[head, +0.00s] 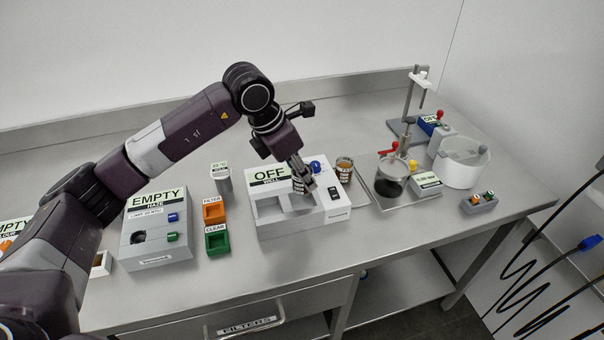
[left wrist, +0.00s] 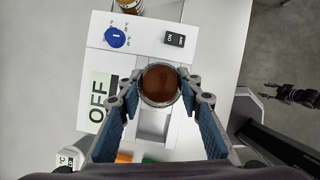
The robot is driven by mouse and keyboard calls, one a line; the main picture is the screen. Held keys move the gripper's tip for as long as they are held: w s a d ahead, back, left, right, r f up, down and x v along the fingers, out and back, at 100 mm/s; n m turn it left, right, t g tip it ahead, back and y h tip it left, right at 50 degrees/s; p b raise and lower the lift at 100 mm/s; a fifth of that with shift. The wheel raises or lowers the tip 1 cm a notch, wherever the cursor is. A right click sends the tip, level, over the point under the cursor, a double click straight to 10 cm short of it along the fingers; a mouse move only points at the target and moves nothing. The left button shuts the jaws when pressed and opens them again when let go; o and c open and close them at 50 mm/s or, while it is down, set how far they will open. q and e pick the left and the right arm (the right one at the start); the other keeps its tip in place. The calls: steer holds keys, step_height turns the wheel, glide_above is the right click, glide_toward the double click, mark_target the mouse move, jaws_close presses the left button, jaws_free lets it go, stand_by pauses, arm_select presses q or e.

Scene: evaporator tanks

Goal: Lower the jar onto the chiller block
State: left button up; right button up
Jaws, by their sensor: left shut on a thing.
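My left gripper (head: 302,190) is shut on a small jar (head: 299,179) with a pale label. The left wrist view looks down into the jar (left wrist: 161,84), round with brown contents, between the two fingers (left wrist: 160,92). The jar is over the white unit (head: 275,228) marked OFF and WELL, near its recessed openings. I cannot tell if the jar touches it, and no label names the chiller block. The unit also shows in the left wrist view (left wrist: 150,35). A dark part, apparently my right gripper (left wrist: 292,95), shows at the right edge there.
Another amber jar (head: 344,168) stands just right of the unit. A stirrer with a dark flask (head: 390,184) and a white tub (head: 462,165) stand further right. Orange (head: 214,210) and green (head: 218,241) boxes and an EMPTY unit (head: 157,228) stand left.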

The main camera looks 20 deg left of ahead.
mark_target(301, 194)
arm_select(q)
steer(key=shift+f+b, duration=1.2)
steer(key=shift+f, duration=0.2)
steer(key=shift+f+b, duration=1.25)
steer(key=shift+f, duration=0.2)
steer(key=shift+s+f, duration=0.2)
steer(key=shift+f, duration=0.2)
steer(key=o, duration=1.1)
steer(key=shift+s, duration=0.1)
steer(key=shift+o, duration=1.3)
steer(key=shift+w+f, duration=0.15)
steer(key=shift+w, duration=0.05)
